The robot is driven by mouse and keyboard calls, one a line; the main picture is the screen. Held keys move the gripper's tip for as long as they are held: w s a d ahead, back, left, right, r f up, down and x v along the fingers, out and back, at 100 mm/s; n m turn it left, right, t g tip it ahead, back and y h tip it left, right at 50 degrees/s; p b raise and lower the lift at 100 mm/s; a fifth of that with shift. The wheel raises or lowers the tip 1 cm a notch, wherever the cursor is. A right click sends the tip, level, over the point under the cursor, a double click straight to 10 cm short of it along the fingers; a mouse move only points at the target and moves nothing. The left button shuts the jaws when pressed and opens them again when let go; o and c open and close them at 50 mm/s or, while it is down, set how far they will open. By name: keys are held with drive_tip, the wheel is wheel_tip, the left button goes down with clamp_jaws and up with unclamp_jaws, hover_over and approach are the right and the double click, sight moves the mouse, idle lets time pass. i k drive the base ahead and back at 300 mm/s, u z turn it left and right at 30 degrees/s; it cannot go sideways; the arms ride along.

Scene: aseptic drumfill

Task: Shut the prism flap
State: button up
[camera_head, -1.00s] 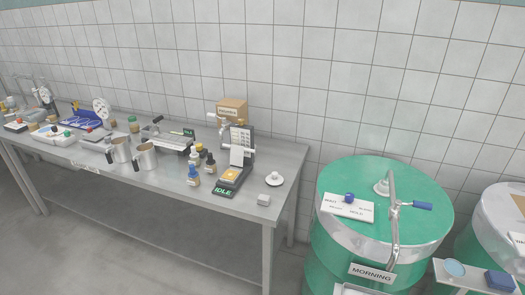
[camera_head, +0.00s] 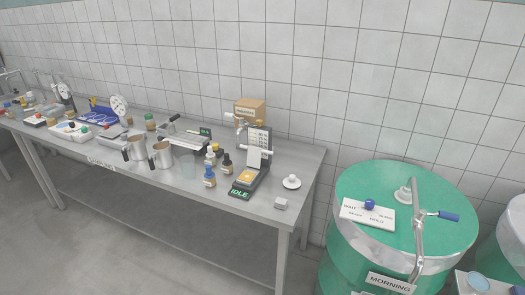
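A dark bench instrument (camera_head: 248,184) stands near the right end of the steel table, with a green "IDLE" display (camera_head: 239,194) at its front. A yellow-orange spot (camera_head: 246,177) shows on its top face. A pale upright plate (camera_head: 254,157) with a white crossbar stands behind that spot; it may be the raised prism flap, but it is too small to be sure. A tall grey panel with lines of print (camera_head: 259,138) rises behind it. My gripper is not in view.
The steel table (camera_head: 290,212) also holds metal jugs (camera_head: 161,154), small bottles (camera_head: 209,177), a white knobbed disc (camera_head: 291,182) and a small grey block (camera_head: 281,203). A green drum (camera_head: 350,240) stands right of the table. The floor (camera_head: 120,250) in front is clear.

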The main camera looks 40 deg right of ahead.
sight(254, 153)
drive_tip(key=i, duration=0.9)
drive_tip(key=z, duration=0.05)
